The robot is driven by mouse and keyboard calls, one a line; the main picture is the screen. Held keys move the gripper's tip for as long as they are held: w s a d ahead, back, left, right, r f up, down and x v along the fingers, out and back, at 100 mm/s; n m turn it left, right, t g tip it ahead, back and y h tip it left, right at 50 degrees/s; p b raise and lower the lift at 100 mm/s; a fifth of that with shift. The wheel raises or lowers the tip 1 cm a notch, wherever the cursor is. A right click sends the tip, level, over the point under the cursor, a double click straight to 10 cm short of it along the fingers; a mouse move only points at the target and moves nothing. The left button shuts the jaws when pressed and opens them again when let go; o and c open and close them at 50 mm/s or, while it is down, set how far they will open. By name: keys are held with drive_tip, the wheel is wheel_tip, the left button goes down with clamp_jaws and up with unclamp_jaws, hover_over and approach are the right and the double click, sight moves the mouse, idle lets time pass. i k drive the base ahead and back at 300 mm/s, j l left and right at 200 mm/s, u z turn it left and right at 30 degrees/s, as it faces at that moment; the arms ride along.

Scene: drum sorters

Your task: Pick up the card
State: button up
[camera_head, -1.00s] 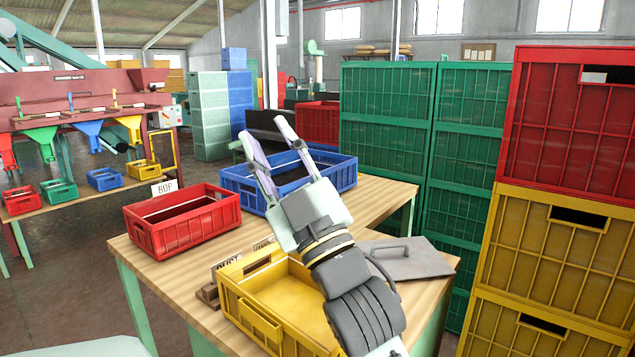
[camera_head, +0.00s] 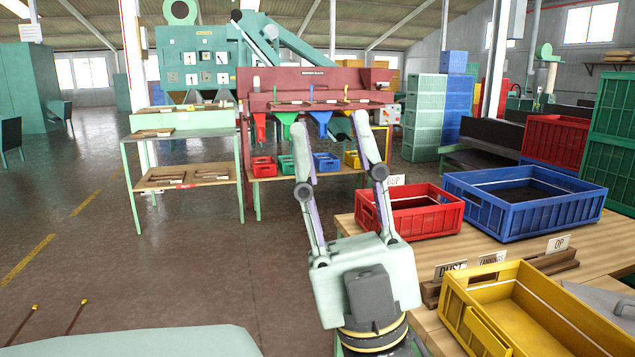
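Several white lettered cards are in view. The cards "DUST" (camera_head: 451,269), "FANNINGS" (camera_head: 492,259) and "OP" (camera_head: 558,244) stand in a wooden holder (camera_head: 565,260) on the table, behind the yellow crate. Another card (camera_head: 394,180), its lettering partly hidden, stands at the back of the red crate. My gripper (camera_head: 334,145) is open and empty, its two fingers spread and pointing up in the picture. It appears left of the table's crates, with the right finger close to the red crate's card in the picture; I cannot tell the depth between them.
A red crate (camera_head: 412,220), a blue crate (camera_head: 520,228) and a yellow crate (camera_head: 530,285) stand on the wooden table (camera_head: 470,252). A sorting machine (camera_head: 310,82) with small coloured bins stands behind, beside a shelf table (camera_head: 183,178).

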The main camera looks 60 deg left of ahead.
sight(392, 181)
drive_tip(key=j+u, duration=0.2)
drive_tip(key=u, duration=0.2)
drive_tip(key=i+j+u, duration=0.1)
drive_tip(key=u, duration=0.25)
drive_tip(key=i+j+u, duration=0.1)
drive_tip(key=u, duration=0.3)
drive_tip(key=i+j, duration=0.3)
drive_tip(key=j, duration=0.15)
drive_tip(key=i+j, duration=0.3)
drive_tip(key=j, duration=0.15)
